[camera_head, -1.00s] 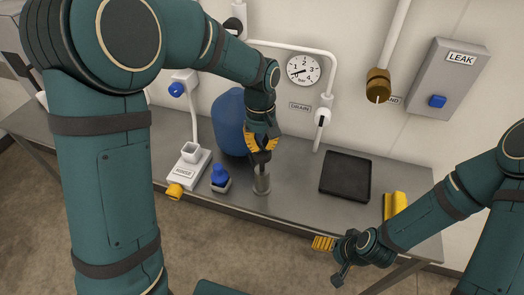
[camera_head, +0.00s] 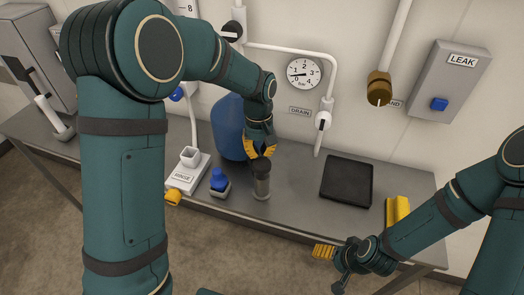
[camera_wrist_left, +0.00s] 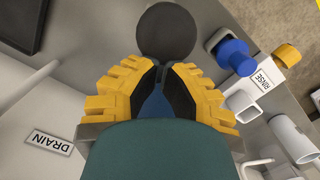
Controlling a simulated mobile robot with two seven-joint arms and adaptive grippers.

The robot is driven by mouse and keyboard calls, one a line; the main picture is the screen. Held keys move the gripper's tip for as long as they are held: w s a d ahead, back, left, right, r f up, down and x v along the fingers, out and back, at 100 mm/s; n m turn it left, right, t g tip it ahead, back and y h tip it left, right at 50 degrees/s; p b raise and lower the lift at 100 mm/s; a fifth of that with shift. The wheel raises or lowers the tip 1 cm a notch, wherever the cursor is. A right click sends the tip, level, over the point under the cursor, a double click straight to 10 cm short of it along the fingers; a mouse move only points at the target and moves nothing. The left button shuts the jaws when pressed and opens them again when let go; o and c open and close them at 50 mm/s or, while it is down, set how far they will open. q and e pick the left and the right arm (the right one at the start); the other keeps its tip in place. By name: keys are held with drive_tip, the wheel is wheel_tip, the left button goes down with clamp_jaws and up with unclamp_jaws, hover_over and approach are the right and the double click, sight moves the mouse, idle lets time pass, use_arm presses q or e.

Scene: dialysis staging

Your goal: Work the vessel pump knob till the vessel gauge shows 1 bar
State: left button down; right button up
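The vessel gauge (camera_head: 303,74) is a round white dial on the wall. Its needle points left, near the low end; the exact reading is too small to tell. The blue vessel (camera_head: 228,128) stands on the bench, partly hidden behind my left arm. The pump (camera_head: 262,187) is a grey upright cylinder with a dark knob (camera_head: 261,165), round and black in the wrist view (camera_wrist_left: 166,30). My left gripper (camera_head: 258,150) is at the knob, its yellow-padded fingertips (camera_wrist_left: 165,68) nearly together beside it, not around it. My right gripper (camera_head: 331,264) is open and empty at the bench's front edge.
A blue-capped bottle (camera_head: 219,182) and the RINSE block (camera_head: 188,176) stand left of the pump. A black tray (camera_head: 346,180) and a yellow item (camera_head: 397,214) lie right. The DRAIN pipe (camera_head: 322,125) and LEAK box (camera_head: 442,85) are on the wall. Bench between pump and tray is clear.

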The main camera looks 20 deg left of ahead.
use_arm(q)
drive_tip(key=shift+w+a, duration=0.15)
wheel_tip(320, 180, up, 12)
drive_tip(key=w, duration=0.1)
drive_tip(key=shift+a, duration=0.25)
idle(0.3)
drive_tip(key=shift+w, duration=0.1)
